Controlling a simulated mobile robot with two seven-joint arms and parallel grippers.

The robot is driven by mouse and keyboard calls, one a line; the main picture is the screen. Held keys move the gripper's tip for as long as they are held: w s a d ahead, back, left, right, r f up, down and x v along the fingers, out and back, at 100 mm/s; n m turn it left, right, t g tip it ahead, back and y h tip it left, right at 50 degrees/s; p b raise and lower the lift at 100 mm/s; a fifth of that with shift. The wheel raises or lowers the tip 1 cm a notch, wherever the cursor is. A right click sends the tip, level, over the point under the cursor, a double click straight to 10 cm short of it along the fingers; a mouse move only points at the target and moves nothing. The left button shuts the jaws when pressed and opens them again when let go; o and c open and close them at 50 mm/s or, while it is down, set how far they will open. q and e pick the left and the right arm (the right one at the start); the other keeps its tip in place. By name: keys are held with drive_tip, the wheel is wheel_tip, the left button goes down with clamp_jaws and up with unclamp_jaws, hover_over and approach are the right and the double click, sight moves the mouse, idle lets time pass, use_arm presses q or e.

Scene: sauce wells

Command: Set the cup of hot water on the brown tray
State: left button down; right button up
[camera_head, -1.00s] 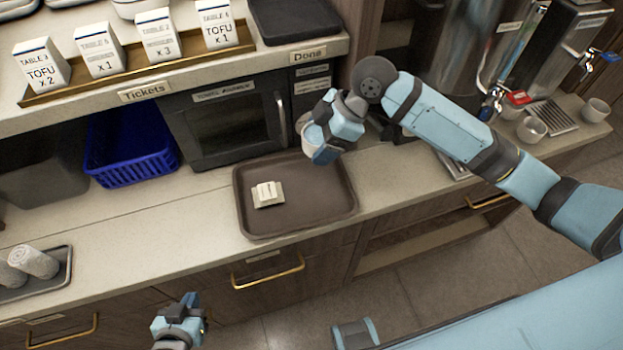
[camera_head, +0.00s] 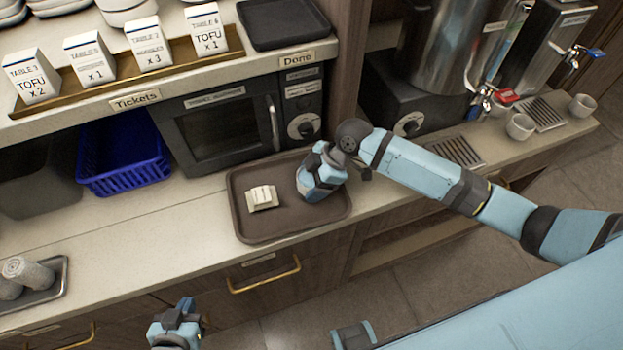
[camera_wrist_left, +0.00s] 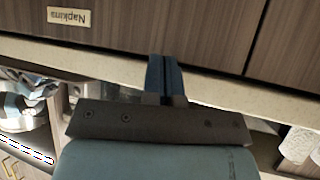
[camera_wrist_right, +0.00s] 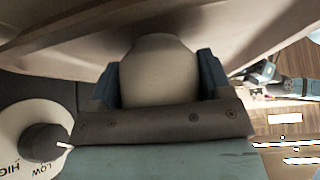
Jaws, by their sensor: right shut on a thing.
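The brown tray (camera_head: 275,226) lies on the counter, with a small pale packet stack (camera_head: 262,197) on its left half. My right gripper (camera_head: 316,188) is over the tray's right half. It is shut on the cup (camera_wrist_right: 160,72), pale and held between its two fingers in the right wrist view. In the head view the gripper hides the cup, and I cannot tell whether the cup touches the tray. My left gripper (camera_head: 184,308) is empty and shut in front of the counter; its fingers (camera_wrist_left: 164,75) are together in the left wrist view.
A microwave (camera_head: 225,125) stands behind the tray, with a blue basket (camera_head: 123,165) to its left. Two other cups (camera_head: 520,127) stand at the right by the water dispensers. Rolled napkins (camera_head: 30,272) lie on a tray at the left. The counter left of the brown tray is clear.

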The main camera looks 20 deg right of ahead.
drive_tip(key=o, duration=1)
drive_tip(key=shift+f, duration=0.1)
drive_tip(key=shift+o, duration=0.2)
drive_tip(key=shift+r, duration=0.2)
drive_tip(key=v, duration=1.2)
drive_tip(key=shift+b, duration=0.4)
drive_tip(key=shift+a, duration=0.1)
